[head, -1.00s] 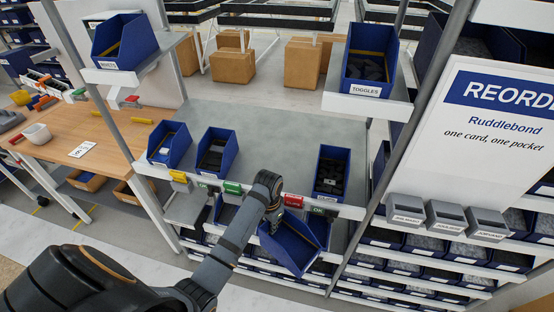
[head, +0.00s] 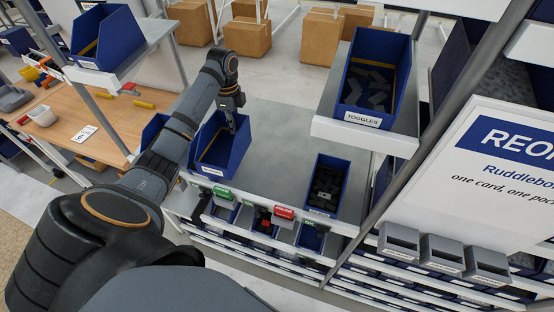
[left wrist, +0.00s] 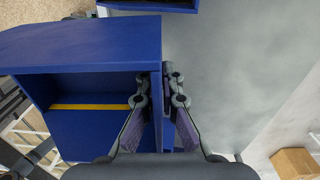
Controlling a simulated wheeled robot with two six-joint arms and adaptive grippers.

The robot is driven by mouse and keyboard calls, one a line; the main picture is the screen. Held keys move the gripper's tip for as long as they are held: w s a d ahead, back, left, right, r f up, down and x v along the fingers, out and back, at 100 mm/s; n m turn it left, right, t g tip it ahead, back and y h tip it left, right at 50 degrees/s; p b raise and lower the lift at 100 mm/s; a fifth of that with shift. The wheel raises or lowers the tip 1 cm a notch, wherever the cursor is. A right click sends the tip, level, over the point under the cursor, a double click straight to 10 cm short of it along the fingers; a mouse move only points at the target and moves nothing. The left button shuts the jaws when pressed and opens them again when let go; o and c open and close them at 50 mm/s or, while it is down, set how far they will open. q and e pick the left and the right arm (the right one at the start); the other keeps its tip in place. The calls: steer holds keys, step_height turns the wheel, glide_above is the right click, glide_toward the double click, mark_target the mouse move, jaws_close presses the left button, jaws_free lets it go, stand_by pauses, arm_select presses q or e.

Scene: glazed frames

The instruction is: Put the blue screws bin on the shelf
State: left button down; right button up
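A blue bin (head: 221,150) with a white front label too small to read hangs from my left gripper (head: 233,124) above the left part of the grey shelf (head: 275,150). It looks empty, with a yellow line inside. In the left wrist view the bin (left wrist: 90,50) fills the left side, and the fingers (left wrist: 170,95) are closed on its wall. Another blue bin (head: 154,130) shows partly behind my arm at the left. The held bin hides the shelf spot behind it, so I cannot tell its exact height. My right gripper is not in view.
A dark-filled bin (head: 326,185) stands at the shelf's right end. A TOGGLES bin (head: 372,85) and another blue bin (head: 108,40) sit on upper ledges. Bare shelf lies between the held bin and the dark-filled bin. An upright post (head: 415,160) stands right.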

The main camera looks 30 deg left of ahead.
arm_select(q)
steer(key=shift+m, duration=0.3)
steer(key=w+d+f+b, duration=0.2)
steer(key=w+d+f, duration=0.1)
steer(key=w+d+f+b, duration=0.2)
steer(key=w+d+f, duration=0.1)
steer(key=f, duration=0.1)
steer(key=w+d+f+b, duration=0.2)
steer(key=w+d+f, duration=0.1)
steer(key=f, duration=0.1)
steer(key=shift+w+d+f, duration=0.1)
steer(key=shift+w, duration=0.3)
steer(key=shift+f, duration=0.2)
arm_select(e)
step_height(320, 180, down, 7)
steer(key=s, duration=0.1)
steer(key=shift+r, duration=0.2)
